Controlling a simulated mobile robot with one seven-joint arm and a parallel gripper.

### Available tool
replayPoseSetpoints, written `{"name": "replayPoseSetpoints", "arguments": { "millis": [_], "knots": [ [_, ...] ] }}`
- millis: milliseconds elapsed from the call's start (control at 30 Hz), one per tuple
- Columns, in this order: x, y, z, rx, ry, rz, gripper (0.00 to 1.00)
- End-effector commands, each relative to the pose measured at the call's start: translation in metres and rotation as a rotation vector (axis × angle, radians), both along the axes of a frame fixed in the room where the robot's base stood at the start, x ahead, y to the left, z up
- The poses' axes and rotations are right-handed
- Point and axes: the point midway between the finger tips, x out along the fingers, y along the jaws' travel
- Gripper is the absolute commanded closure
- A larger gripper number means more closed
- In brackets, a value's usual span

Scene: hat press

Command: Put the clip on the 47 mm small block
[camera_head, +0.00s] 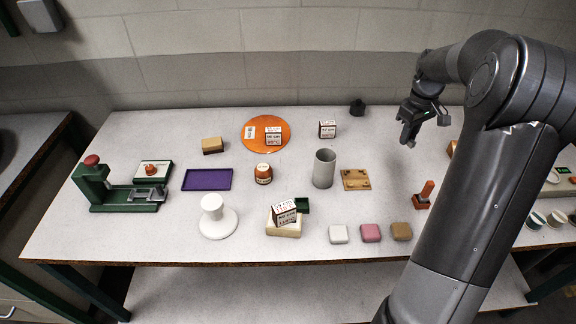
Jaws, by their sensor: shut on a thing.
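My gripper (407,138) is raised over the right back part of the table, pointing down. It is shut on a small dark thing, too unclear to name for sure. A small white block with dark sides and a printed label (327,129) stands upright at the back; its label seems to read 47. A second labelled block (274,136) is at the orange disc, and a third (284,211) sits tilted at the cream box. My gripper is to the right of all three, apart from them. I cannot pick out the clip with certainty.
The table (130,235) also holds a green press (125,196), purple tray (207,180), orange disc (257,121), grey cylinder (324,168), wooden plate (355,180), white spool (214,215), cream box (283,229) and black knobbed piece (357,107). Several coloured pads line the front.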

Motion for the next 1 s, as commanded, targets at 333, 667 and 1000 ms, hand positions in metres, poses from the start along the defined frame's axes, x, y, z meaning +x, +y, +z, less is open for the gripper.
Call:
{"name": "replayPoseSetpoints", "arguments": {
  "millis": [333,667,1000],
  "knots": [
    [0.004,0.191,0.020,-0.004,-0.003,0.649,1.00],
    [-0.023,0.293,0.029,-0.009,-0.001,1.035,1.00],
    [-0.017,0.352,0.000,-0.008,0.002,1.083,1.00]
  ]
}}
